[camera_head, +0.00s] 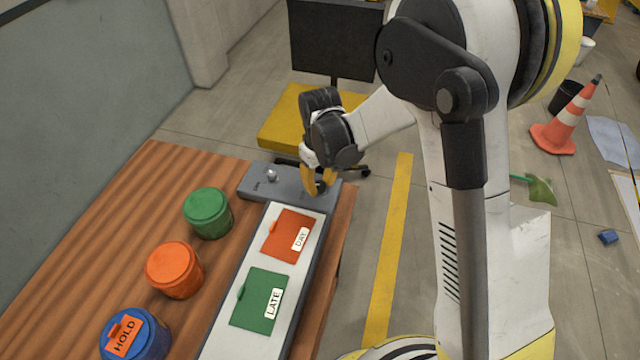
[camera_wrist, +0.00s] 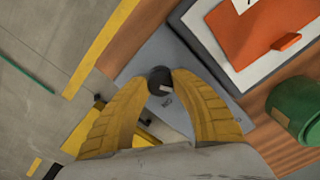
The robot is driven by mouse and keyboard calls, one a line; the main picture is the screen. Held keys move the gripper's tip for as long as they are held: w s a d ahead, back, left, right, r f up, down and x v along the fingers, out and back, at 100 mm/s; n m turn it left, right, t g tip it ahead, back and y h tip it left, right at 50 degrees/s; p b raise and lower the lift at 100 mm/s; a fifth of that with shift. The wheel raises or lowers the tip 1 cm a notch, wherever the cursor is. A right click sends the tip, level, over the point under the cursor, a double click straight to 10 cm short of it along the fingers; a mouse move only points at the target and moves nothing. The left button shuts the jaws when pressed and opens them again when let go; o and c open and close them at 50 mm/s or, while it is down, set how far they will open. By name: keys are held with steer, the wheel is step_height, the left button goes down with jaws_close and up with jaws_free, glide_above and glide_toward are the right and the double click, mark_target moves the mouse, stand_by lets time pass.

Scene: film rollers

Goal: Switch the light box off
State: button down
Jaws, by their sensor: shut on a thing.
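The light box (camera_head: 277,342) lies along the right edge of the wooden table, with a lit-looking white top and a grey panel (camera_head: 252,184) at its far end. A black knob (camera_wrist: 160,76) with a pale mark stands on that panel in the wrist view. My gripper (camera_head: 319,188) reaches down over the panel's right part. Its yellow fingers (camera_wrist: 161,82) are shut on the knob, one on each side. A small label beside the knob is too small to read. A small silver knob (camera_head: 270,175) sits further left on the panel, clear of my fingers.
An orange DAY card (camera_head: 285,232) and a green LATE card (camera_head: 255,305) lie on the light box. Green (camera_head: 207,214), orange (camera_head: 174,272) and blue (camera_head: 150,338) canisters stand to its left. A yellow-seated chair (camera_head: 270,130) stands beyond the table.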

mark_target(320, 184)
stand_by(0.4)
steer(key=c, duration=1)
jaws_free()
steer(key=shift+c, duration=0.2)
steer(key=shift+r, duration=0.1)
step_height(320, 184, up, 12)
